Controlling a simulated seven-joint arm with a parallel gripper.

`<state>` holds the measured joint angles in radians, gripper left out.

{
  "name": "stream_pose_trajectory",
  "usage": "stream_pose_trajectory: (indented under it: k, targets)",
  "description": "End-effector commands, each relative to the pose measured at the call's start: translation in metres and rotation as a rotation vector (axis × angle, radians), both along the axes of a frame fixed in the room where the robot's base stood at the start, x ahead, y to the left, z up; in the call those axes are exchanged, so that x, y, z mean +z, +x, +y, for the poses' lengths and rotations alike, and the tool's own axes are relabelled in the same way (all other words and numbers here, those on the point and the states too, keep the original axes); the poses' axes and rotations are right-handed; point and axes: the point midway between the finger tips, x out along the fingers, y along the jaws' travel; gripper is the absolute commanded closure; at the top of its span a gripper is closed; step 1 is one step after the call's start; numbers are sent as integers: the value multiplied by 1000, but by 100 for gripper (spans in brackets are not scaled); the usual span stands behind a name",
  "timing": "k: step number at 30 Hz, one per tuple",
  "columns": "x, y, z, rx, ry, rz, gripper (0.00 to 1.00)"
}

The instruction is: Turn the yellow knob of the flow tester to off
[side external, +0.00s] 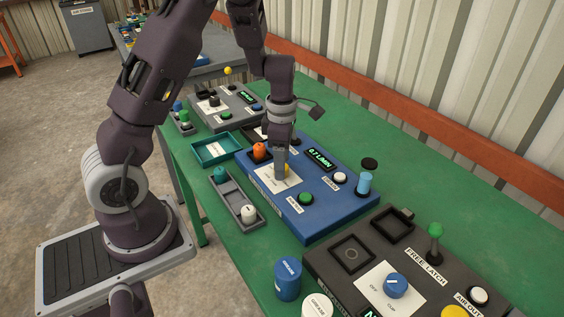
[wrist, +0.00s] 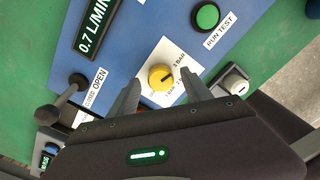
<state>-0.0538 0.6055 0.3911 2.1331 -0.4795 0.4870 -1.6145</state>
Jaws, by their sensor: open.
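The yellow knob (wrist: 161,77) sits on a white label plate (wrist: 183,56) on the blue flow tester (wrist: 125,52). A dark pointer line on the knob points roughly right in the wrist view, towards printed bar marks; "3 BAR" is readable. My gripper (wrist: 160,79) is open, one finger on each side of the knob, with no clear contact. In the side view my gripper (side external: 281,172) is low over the blue tester (side external: 334,207) and hides most of the yellow knob (side external: 288,169). The display (side external: 320,158) reads 0.7 L/MIN.
A green RUN TEST button (wrist: 207,16) and a black lever (wrist: 77,82) marked OPEN flank the knob. An orange knob (side external: 260,151) and a light-blue cylinder (side external: 364,182) rise from the tester. A dark panel (side external: 330,262) stands in front, a grey one (side external: 226,106) behind.

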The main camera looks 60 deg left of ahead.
Motion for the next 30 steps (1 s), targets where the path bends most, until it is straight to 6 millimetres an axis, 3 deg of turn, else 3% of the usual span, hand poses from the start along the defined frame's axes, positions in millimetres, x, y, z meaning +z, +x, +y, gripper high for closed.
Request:
stream_pose_trajectory:
  k: [9, 18, 30]
  targets:
    - [-6, 0, 0, -3, -1, -1, 44]
    - [-5, 0, -1, -3, -1, -1, 100]
    - [-5, 0, -1, -95, -1, -2, 100]
